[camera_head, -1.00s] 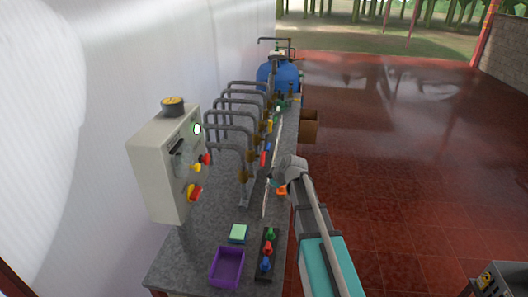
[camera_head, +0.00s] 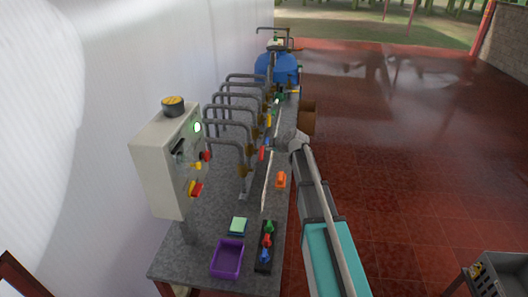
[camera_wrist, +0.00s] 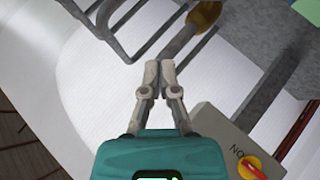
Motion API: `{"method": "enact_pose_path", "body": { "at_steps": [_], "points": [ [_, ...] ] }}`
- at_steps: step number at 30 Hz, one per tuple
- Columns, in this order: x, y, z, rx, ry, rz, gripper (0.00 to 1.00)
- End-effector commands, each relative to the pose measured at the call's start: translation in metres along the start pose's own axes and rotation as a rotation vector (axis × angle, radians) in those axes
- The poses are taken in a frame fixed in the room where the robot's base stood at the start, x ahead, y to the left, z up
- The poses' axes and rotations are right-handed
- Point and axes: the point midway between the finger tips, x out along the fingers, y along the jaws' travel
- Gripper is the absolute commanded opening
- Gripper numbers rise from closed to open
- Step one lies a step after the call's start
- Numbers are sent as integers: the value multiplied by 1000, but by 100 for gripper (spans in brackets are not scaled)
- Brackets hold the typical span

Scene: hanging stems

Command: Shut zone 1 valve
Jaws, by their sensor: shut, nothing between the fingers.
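A row of grey bent pipes (camera_head: 235,127) stands along the grey bench, with brass fittings and coloured handles. Among the handles are a red one (camera_head: 262,154) and a yellow one (camera_head: 268,121). No zone labels can be read, so I cannot tell which valve is zone 1. In the wrist view my gripper (camera_wrist: 160,70) is shut and empty, its two fingertips close together. A pipe with a brass fitting (camera_wrist: 205,16) shows beyond the fingertips, apart from them. In the head view my arm reaches along the bench's right side; its fingers cannot be made out there.
A control box (camera_head: 160,165) with a green light and a red-yellow switch (camera_wrist: 250,168) stands at the left. A purple tray (camera_head: 227,259), a green sponge (camera_head: 238,226) and an orange object (camera_head: 281,180) are on the bench. A blue tank (camera_head: 277,68) is behind.

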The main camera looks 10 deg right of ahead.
Motion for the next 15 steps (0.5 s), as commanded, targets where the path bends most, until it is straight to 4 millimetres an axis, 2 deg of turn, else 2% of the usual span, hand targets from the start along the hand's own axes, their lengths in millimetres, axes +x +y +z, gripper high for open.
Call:
{"method": "enact_pose_path", "body": {
  "at_steps": [8,15],
  "points": [
    [13,-1,1,1,0,-1,0],
    [38,-1,2,0,0,-1,0]
  ]
}}
